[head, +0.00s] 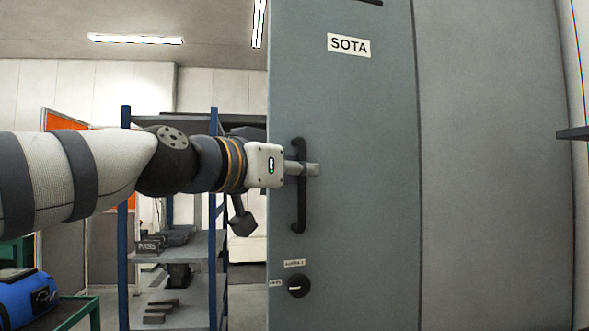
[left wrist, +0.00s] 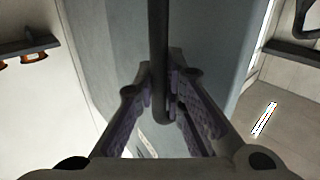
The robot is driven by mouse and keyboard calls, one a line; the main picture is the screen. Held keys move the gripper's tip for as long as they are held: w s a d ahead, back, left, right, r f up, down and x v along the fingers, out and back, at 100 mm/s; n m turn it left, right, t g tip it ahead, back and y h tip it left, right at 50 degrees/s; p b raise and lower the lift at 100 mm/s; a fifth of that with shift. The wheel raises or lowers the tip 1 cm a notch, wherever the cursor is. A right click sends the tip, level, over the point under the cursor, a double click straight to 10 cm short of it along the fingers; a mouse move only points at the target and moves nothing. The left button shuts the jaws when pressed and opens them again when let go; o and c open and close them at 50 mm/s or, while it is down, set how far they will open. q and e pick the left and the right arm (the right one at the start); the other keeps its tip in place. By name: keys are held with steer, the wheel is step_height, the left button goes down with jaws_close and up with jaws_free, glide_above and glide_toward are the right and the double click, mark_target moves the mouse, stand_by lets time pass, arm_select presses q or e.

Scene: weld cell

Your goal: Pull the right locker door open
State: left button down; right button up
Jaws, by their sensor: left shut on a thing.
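The grey locker door (head: 345,110) carries a SOTA label and fills the middle of the head view. A black vertical bar handle (head: 301,215) is mounted near its left edge. My left gripper (head: 312,169) reaches in from the left at the handle's middle and is shut on it. In the left wrist view the dark handle bar (left wrist: 158,35) runs down between the two fingers of the left gripper (left wrist: 162,82). The finger pads partly hide the bar. I cannot tell from these views whether the door stands ajar. My right gripper is not in view.
A plain grey panel (head: 490,150) lies right of the door seam. A round black knob (head: 299,285) sits below the handle. A blue-post shelf rack (head: 125,230) stands behind my left arm. A blue machine (head: 28,300) on a green-framed stand is at lower left.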

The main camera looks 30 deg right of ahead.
arm_select(q)
steer(key=c, duration=1.6)
jaws_free()
steer(key=shift+d, duration=0.15)
steer(key=shift+c, duration=0.2)
steer(key=shift+a, duration=0.4)
steer(key=v, duration=1.1)
steer(key=shift+s, duration=0.2)
steer(key=shift+a, duration=0.15)
